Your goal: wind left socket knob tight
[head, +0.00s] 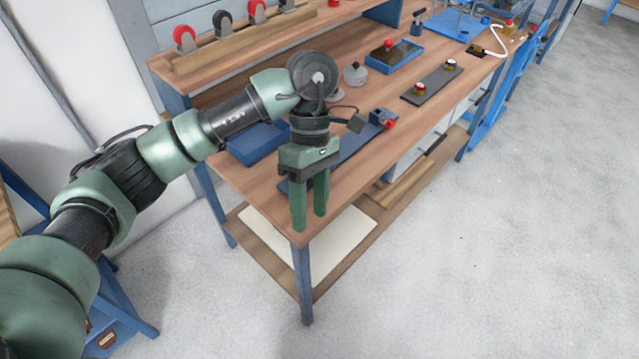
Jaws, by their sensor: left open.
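A dark flat plate (434,82) lies on the wooden workbench and bears two small knob-like parts. The nearer, left one (419,89) is red and brass-coloured; the farther, right one (450,65) is dark and brass-coloured. They are too small to tell how tightly either sits. My left gripper (310,208) points down at the bench's near corner, its two green fingers apart with nothing between them. It is well to the left of the plate and nearer to me. My right gripper is not in view.
A blue block with a red knob (383,118) stands near the front edge. A blue tray (395,56) and a grey round-topped part (355,74) lie behind. Red and black wheels stand on a wooden rail (240,38). The floor right of the bench (520,200) is clear.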

